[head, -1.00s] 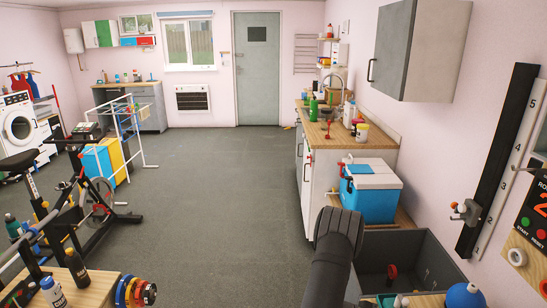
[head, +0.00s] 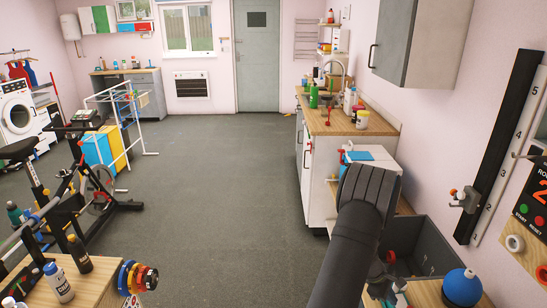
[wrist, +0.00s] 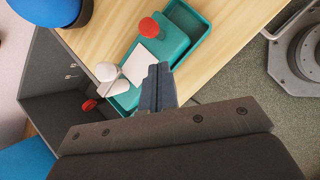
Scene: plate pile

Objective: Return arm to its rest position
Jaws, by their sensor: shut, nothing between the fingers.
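My gripper (wrist: 158,85) shows in the wrist view with its two dark fingers together and nothing between them. It is over or beside a teal tray (wrist: 190,38) on a wooden top; I cannot tell the gap. The tray has a red knob (wrist: 150,27) and a white square piece (wrist: 146,52) by it. In the head view my dark arm rises from the lower middle, and I cannot make out the fingers clearly there.
A grey open bin (head: 432,245) stands right of my arm, with a blue ball-shaped thing (head: 461,287) in front. My arm partly hides a blue-and-white cooler (head: 372,157). An exercise bike (head: 90,200) stands left. The middle floor is clear.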

